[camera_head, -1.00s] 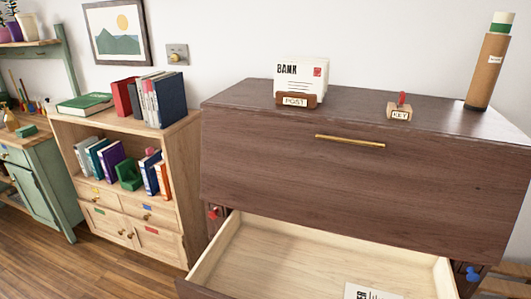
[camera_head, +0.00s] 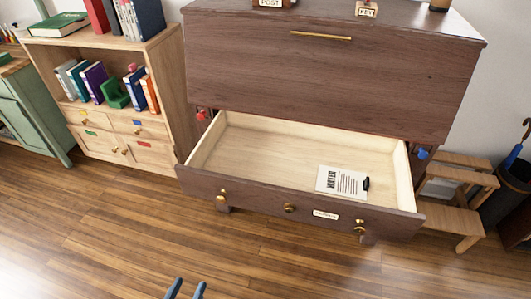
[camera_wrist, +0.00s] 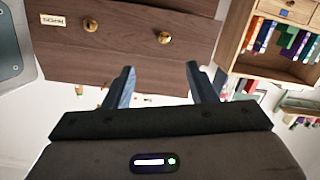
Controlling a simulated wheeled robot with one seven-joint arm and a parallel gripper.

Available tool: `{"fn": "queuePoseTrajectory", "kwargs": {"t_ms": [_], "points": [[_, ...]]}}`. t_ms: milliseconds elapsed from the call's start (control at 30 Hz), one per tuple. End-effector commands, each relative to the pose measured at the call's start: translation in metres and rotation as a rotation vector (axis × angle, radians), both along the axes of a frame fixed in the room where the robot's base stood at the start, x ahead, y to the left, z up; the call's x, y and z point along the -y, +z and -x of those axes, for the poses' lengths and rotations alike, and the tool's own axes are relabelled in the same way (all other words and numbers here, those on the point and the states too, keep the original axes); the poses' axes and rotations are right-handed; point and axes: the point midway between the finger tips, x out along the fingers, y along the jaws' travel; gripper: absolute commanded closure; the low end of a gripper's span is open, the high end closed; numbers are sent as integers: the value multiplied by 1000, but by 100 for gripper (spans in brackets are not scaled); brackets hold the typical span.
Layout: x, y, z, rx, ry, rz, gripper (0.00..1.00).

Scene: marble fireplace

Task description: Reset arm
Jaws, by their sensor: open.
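My gripper (camera_head: 186,289) shows only as two blue fingertips at the bottom edge of the head view. In the wrist view my gripper (camera_wrist: 160,85) has its two fingers spread apart with nothing between them. It is in front of the dark wooden cabinet (camera_head: 330,75), apart from it. The cabinet's lower drawer (camera_head: 250,189) is pulled open. A paper with a black clip (camera_head: 342,182) lies inside the drawer on the right. The drawer front with its brass knobs and small label also shows in the wrist view (camera_wrist: 110,32), upside down.
A light wooden bookcase (camera_head: 165,75) with books stands left of the cabinet. A wooden step stool (camera_head: 455,200) and a dark umbrella stand (camera_head: 500,190) are at the right. The wooden floor (camera_head: 120,235) in front is clear.

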Motion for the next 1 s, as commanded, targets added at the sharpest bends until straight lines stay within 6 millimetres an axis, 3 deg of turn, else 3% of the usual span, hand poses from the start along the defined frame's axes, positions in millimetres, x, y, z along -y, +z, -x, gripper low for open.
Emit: {"fn": "queuePoseTrajectory", "kwargs": {"t_ms": [367,467,633,833,1000], "points": [[-33,27,-67,-238,51,-226,49],[-42,45,-97,-327,78,-323,49],[-50,92,-152,-487,155,-501,49],[-31,158,-200,-633,264,-642,49],[9,215,-223,-731,346,-690,49]]}}
